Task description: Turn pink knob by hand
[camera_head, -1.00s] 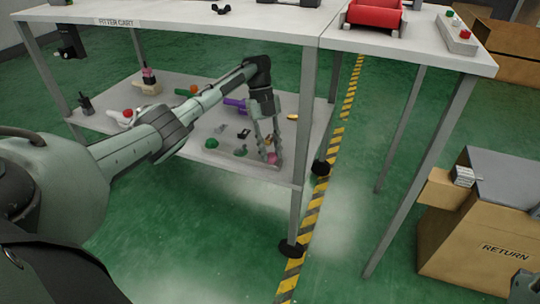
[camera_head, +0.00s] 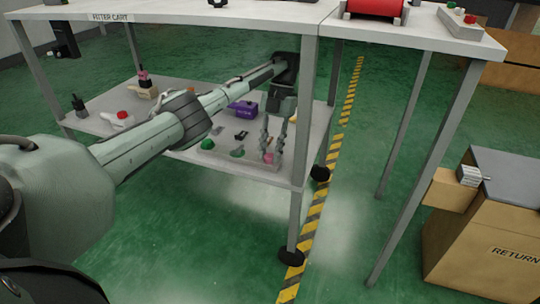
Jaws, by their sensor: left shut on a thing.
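The pink knob (camera_head: 268,158) is on the front right corner of the cart's lower shelf (camera_head: 228,166). My left gripper (camera_head: 271,156) reaches down to it from above, its two fingers on either side of the knob. It is shut on the pink knob, and the fingers hide part of it.
A green knob (camera_head: 207,144), a red knob (camera_head: 122,114) and a purple box (camera_head: 243,107) share the lower shelf. The cart's white top (camera_head: 190,14) and its front right leg (camera_head: 301,130) are close to my left arm. A cardboard box (camera_head: 480,220) stands at right.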

